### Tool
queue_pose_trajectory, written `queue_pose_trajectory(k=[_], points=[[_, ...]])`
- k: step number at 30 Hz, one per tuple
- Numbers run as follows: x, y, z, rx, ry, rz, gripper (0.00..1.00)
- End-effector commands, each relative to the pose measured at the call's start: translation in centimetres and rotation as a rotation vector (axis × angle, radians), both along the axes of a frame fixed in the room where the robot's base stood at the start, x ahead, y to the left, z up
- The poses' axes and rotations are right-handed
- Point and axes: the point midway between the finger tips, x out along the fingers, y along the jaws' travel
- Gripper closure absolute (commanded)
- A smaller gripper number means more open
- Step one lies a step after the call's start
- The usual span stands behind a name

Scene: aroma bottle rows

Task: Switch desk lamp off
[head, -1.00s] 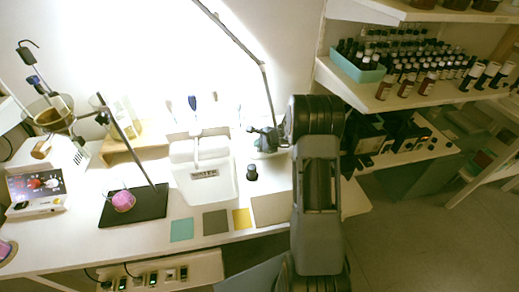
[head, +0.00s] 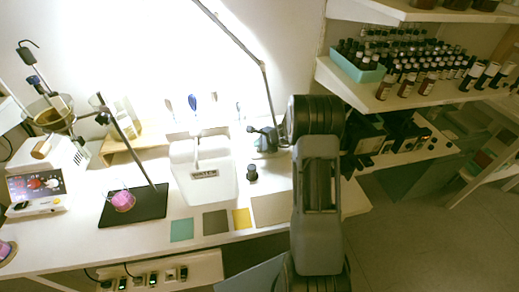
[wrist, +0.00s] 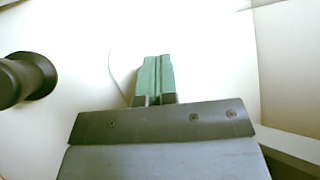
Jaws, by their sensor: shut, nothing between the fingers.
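The desk lamp's thin jointed arm (head: 240,45) rises from the back of the bench and runs out of the top of the head view, so its head is hidden. Bright light falls on the wall and bench. My gripper (head: 254,130) is by the foot of the lamp's arm. In the wrist view its green fingers (wrist: 155,72) are together with nothing between them, over a pale surface. I cannot tell whether they touch anything. The lamp's switch is not clear to me.
A dark round object (wrist: 28,78) stands left of my fingers; a small black object (head: 251,172) is on the bench. A white scale (head: 205,185), a black stand plate (head: 150,206) and a hotplate (head: 37,185) stand further left. Bottle shelves (head: 400,100) are at the right.

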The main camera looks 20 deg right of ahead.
Motion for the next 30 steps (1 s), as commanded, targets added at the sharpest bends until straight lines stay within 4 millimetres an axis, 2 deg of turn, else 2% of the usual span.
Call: queue_pose_trajectory(k=[30], points=[[0.03,0.00,-0.91,0.000,0.000,0.000,1.00]])
